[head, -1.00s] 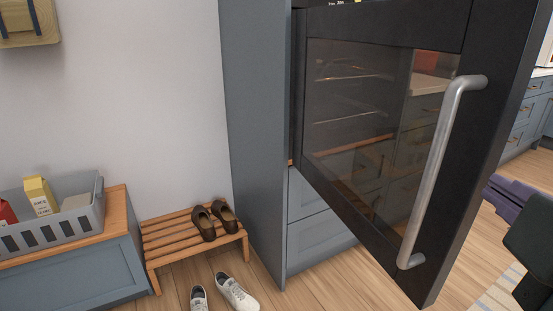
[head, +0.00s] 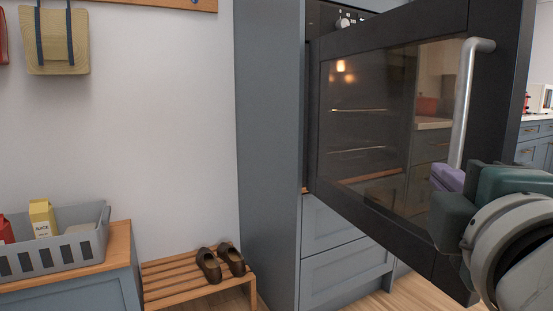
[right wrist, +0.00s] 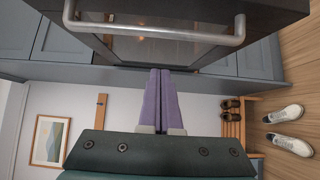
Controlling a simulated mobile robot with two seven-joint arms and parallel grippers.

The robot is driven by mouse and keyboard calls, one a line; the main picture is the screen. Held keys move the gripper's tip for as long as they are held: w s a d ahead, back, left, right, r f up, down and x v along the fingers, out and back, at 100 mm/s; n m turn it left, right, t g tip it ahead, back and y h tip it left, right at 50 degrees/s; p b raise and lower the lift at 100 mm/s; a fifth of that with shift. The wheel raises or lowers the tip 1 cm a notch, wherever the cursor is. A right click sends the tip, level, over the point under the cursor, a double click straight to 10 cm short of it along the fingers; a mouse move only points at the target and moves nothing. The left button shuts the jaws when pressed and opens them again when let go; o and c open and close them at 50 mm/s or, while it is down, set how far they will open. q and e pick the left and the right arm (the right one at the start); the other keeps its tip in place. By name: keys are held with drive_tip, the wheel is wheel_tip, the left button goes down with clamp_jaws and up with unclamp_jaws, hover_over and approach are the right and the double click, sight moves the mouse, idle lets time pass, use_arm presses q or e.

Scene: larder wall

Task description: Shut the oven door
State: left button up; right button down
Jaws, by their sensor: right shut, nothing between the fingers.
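The oven door (head: 398,90) stands open, swung out from the tall blue cabinet toward me, with its dark glass facing left. Its silver bar handle (head: 465,105) runs upright near the door's free edge. In the right wrist view the handle (right wrist: 155,33) lies across the top, ahead of the fingers. My right gripper (head: 447,178) is in front of the lower part of the door and hides the handle's lower end. In the right wrist view its purple fingers (right wrist: 161,98) are together with nothing between them, apart from the handle. My left gripper is not in view.
The tall blue cabinet (head: 268,150) holds the oven, with drawers (head: 345,270) below. To the left are a slatted shoe rack (head: 180,280) with brown shoes (head: 209,265), and a grey crate (head: 85,250) on a bench. White shoes (right wrist: 287,128) lie on the floor.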

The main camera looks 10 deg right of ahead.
drive_tip(key=shift+w+d, duration=1.9)
drive_tip(key=shift+d, duration=0.3)
drive_tip(key=shift+d, duration=0.1)
